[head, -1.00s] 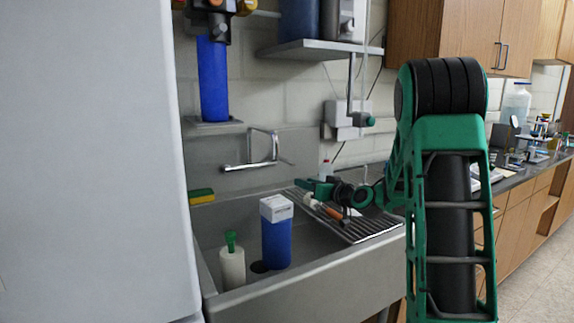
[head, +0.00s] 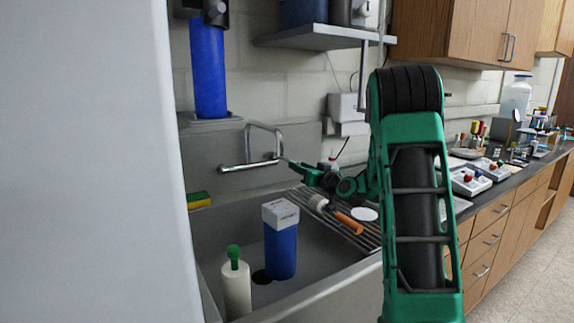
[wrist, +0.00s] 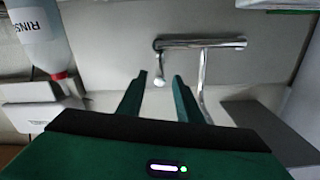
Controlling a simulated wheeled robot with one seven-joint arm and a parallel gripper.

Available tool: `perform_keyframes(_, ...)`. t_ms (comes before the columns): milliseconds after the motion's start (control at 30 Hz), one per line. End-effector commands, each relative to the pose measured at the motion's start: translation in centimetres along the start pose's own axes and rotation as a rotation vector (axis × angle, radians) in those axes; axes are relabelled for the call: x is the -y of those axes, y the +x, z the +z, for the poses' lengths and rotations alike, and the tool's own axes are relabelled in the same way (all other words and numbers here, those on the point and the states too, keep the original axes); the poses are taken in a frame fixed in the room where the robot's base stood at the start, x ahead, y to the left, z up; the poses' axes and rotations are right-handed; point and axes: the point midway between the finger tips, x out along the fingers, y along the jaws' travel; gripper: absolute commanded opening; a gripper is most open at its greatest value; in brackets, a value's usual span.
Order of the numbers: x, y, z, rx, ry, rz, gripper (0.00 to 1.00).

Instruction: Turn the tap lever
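The chrome tap (head: 249,165) is fixed to the back wall above the grey sink. Its bent spout stands out from the body. In the wrist view the tap body (wrist: 205,42) lies across the upper middle, and a short lever with a rounded end (wrist: 158,73) hangs from its left end. My gripper (wrist: 160,77) is open, and the lever's end shows between its two fingertips. No clear contact shows. In the head view my gripper (head: 292,164) is at the right end of the tap and hides most of the lever.
In the sink stand a blue container (head: 281,248) and a white bottle with a green top (head: 236,284). A ribbed drainboard (head: 362,232) holds an orange-handled brush (head: 348,222). A yellow-green sponge (head: 198,200) lies at the left. A rinse bottle (wrist: 38,38) is beside my gripper.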

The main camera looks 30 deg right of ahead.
Motion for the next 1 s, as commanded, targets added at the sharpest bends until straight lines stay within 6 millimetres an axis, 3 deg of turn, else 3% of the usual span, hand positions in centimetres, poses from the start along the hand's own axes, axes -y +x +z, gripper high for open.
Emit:
perform_keyframes(200,0.1,4.0,0.0,0.000,-0.002,-0.003,0.33)
perform_keyframes(400,0.1,6.5,0.0,0.000,-0.001,-0.002,0.33)
perform_keyframes(833,0.1,7.5,0.1,0.001,0.001,-0.001,0.33)
perform_keyframes(867,0.1,7.5,0.1,0.001,0.000,-0.002,0.30)
perform_keyframes(1000,0.2,7.5,0.1,0.001,0.000,-0.002,0.00)
